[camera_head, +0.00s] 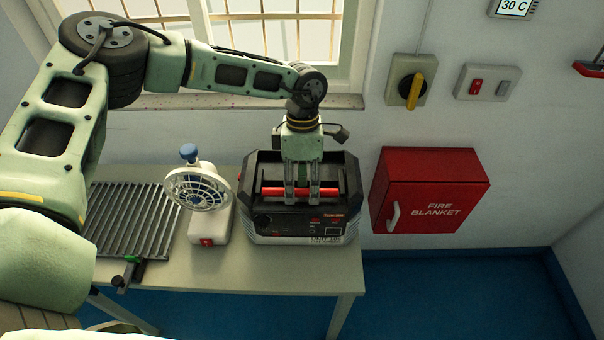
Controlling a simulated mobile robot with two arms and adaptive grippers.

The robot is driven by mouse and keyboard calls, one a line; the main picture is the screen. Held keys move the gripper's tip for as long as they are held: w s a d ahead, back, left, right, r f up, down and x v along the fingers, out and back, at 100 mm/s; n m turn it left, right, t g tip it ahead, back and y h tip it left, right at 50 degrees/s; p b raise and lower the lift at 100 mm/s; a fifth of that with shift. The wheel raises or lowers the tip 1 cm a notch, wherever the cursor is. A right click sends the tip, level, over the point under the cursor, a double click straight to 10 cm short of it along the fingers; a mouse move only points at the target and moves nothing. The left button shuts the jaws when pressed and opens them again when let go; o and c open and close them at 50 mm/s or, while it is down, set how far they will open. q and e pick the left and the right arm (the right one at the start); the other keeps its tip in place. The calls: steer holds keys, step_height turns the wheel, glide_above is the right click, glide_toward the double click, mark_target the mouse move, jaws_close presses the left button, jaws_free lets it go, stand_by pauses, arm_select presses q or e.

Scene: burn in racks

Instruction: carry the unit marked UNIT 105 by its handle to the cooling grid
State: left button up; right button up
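The unit (272,222) is a black and grey box with a red handle (273,191) across its open top. Its small front label starts with UNIT, but the last digits are hard to read. It stands upright on the right end of the table. My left gripper (302,197) points down into the top of the unit, its two fingers at the middle of the handle, with red showing between them. I cannot tell whether they are closed on it. The cooling grid (135,215), a slatted metal rack, lies at the table's left, partly behind my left arm. My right gripper is out of view.
A white fan (208,225) with a blue knob stands between the grid and the unit. A dark clamp-like tool (128,272) with a green part sits at the table's (245,275) front edge. A red fire blanket box (428,190) hangs on the wall right of the unit.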

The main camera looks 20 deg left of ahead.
arm_select(q)
jaws_close()
steer(key=c, duration=0.7)
jaws_free()
steer(key=shift+r, duration=0.1)
steer(key=shift+c, duration=1.4)
